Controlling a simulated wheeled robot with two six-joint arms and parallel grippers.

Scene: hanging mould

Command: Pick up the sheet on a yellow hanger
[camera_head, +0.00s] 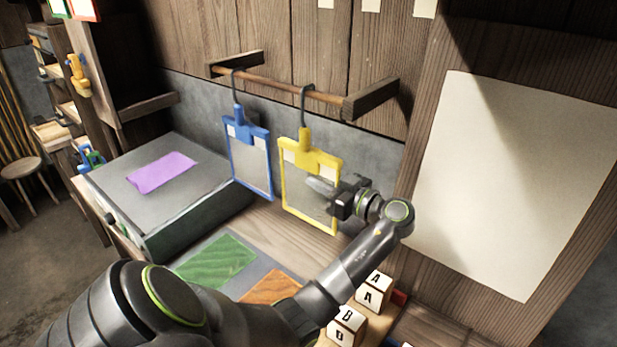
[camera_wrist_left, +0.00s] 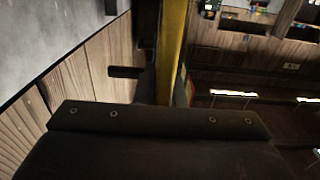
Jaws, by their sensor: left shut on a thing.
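The yellow hanger (camera_head: 322,161) hangs by a dark hook from the wooden rod (camera_head: 282,87). Its yellow frame surrounds a pale grey sheet (camera_head: 300,191). My left gripper (camera_head: 333,194) is at the right side of this frame, shut on its edge. In the left wrist view the yellow hanger (camera_wrist_left: 171,45) shows as an upright strip running down to the gripper, whose fingertips are hard to make out. My right gripper is in neither view.
A blue hanger (camera_head: 247,133) hangs on the same rod to the left. A grey box (camera_head: 121,187) with a purple sheet (camera_head: 163,172) stands left. Green (camera_head: 217,260) and orange (camera_head: 270,288) sheets lie below. Lettered blocks (camera_head: 372,291) stand near my left forearm.

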